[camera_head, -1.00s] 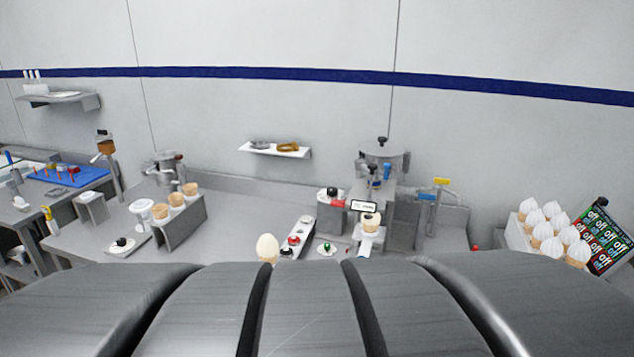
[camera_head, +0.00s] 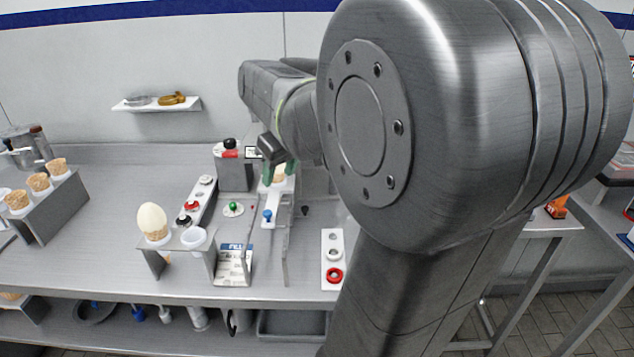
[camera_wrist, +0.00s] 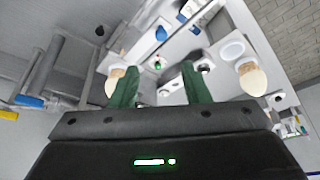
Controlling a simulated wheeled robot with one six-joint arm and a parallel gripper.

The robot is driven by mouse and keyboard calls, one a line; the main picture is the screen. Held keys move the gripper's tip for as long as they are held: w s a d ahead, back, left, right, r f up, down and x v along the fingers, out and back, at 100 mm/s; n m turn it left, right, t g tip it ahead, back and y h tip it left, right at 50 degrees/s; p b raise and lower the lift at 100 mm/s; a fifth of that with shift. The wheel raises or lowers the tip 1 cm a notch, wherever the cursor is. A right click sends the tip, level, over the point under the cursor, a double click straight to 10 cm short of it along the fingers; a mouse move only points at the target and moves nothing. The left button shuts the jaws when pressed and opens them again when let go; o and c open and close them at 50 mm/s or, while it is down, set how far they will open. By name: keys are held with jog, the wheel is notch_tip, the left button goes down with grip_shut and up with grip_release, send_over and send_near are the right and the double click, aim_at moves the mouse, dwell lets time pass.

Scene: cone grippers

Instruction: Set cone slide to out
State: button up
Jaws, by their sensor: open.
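The cone slide (camera_head: 281,209) is a narrow white slide at the middle of the counter, with a blue knob (camera_head: 267,214) at its near end. A pale cone (camera_head: 279,175) shows at its far end, partly hidden by my gripper. My gripper (camera_head: 279,169) has green fingers, points down and is open over the slide's far part. In the wrist view my open fingers (camera_wrist: 158,88) appear apart, with nothing clearly between them. A cone (camera_wrist: 115,76) shows beside the left finger there. I cannot tell whether a finger touches it.
A filled cone (camera_head: 152,221) stands in a holder left of the slide. A button strip (camera_head: 197,200) and a green-knobbed disc (camera_head: 233,209) lie between. A white panel with a red ring (camera_head: 333,259) is at right. My arm hides much of the right side.

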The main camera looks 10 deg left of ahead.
aim_at(268, 212)
jog(key=x, duration=1.3)
jog(key=shift+a+f, duration=0.1)
jog(key=shift+f, duration=0.2)
jog(key=shift+s, duration=0.1)
grip_shut()
